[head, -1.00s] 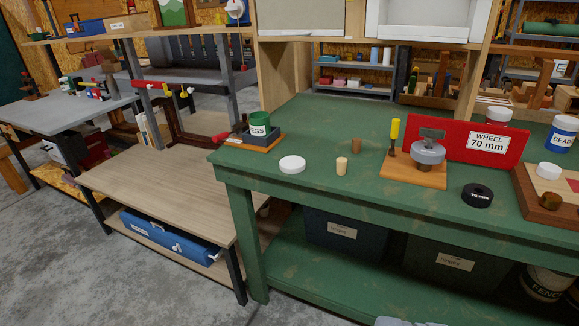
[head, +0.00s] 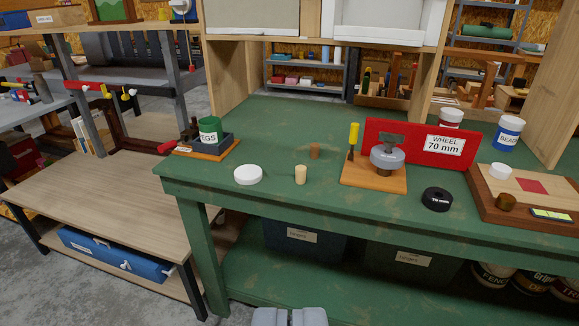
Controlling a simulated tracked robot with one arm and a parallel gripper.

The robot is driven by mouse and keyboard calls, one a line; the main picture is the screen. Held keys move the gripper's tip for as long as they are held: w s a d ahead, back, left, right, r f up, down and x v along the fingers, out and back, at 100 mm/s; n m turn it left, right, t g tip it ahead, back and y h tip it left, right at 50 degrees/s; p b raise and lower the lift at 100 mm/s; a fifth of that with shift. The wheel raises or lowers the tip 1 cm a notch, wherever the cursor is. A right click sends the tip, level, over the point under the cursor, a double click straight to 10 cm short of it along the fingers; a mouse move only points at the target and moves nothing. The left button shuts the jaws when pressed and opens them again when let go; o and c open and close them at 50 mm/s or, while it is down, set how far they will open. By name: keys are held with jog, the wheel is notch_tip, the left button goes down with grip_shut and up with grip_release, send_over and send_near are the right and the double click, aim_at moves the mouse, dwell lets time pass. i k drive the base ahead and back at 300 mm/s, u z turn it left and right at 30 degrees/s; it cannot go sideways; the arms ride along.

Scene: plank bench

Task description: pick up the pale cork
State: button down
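The pale cork (head: 301,174) stands upright near the front edge of the green bench (head: 240,119). A darker brown cork (head: 315,151) stands a little behind it and to the right. A white round lid (head: 248,175) lies to the pale cork's left, apart from it. My gripper (head: 290,316) shows only as grey tips at the bottom edge, well below and in front of the bench top. A gap shows between the two tips, and nothing is seen between them. The rest of the gripper is out of frame.
A wooden board with a grey wheel (head: 387,158) and a yellow-handled tool stands right of the corks, before a red sign (head: 437,146). A black ring (head: 436,199) lies farther right. A dark tray with a green jar (head: 210,130) is at left. Bench around the pale cork is clear.

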aim_at(300, 171)
jog(key=z, duration=0.05)
jog(key=i, duration=0.85)
jog(key=u, duration=1.1)
jog(key=k, duration=1.9)
jog(key=z, duration=0.75)
jog(key=i, duration=1)
jog(key=u, duration=0.15)
